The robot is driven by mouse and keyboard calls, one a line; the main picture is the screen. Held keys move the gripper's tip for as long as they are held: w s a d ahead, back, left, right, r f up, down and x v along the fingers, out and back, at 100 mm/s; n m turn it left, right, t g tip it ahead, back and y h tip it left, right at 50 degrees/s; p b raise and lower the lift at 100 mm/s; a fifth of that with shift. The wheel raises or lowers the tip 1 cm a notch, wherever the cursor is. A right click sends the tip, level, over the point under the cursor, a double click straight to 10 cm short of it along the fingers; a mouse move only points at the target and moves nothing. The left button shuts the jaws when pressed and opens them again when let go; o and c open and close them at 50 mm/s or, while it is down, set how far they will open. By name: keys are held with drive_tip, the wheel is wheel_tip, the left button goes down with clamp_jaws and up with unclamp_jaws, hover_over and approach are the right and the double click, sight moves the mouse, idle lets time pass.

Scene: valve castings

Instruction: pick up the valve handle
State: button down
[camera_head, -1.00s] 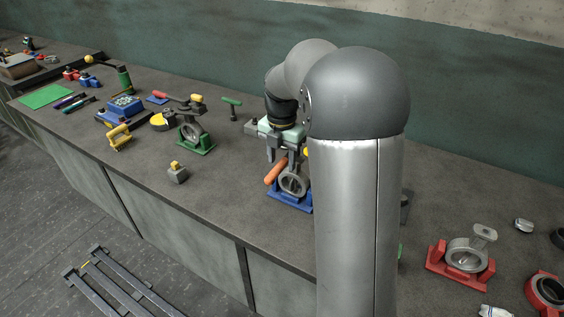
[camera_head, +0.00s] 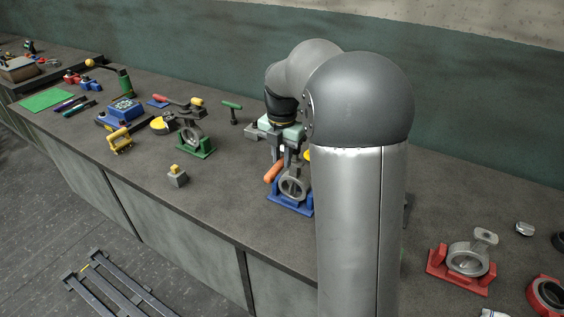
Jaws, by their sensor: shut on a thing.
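The valve handle (camera_head: 274,172) has an orange grip and shows just left of a grey ring-shaped valve casting (camera_head: 293,187) in a blue stand (camera_head: 288,206). My gripper (camera_head: 283,160) points down over the valve and is shut on the handle, close to the top of the casting. The exact contact is small and partly hidden by the fingers. My own arm covers the right side of the blue stand. I cannot tell whether the handle is clear of the valve.
A red-stand valve (camera_head: 462,266) is at the right. A small grey block with a yellow top (camera_head: 177,176) sits near the front edge. The bench between is clear.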

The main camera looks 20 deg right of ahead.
drive_tip(key=s+a+r+b, duration=0.2)
drive_tip(key=s+r+b, duration=0.1)
drive_tip(key=s+r, duration=0.8)
drive_tip(key=s, duration=0.2)
drive_tip(key=shift+s+a+b, duration=0.3)
drive_tip(key=shift+s+b, duration=0.1)
drive_tip(key=shift+r, duration=0.1)
drive_tip(key=p, duration=0.8)
hover_over(282, 159)
drive_tip(key=shift+y, duration=0.3)
wheel_tip(282, 159, down, 5)
drive_tip(key=shift+s+f, duration=0.1)
drive_tip(key=shift+f, duration=0.2)
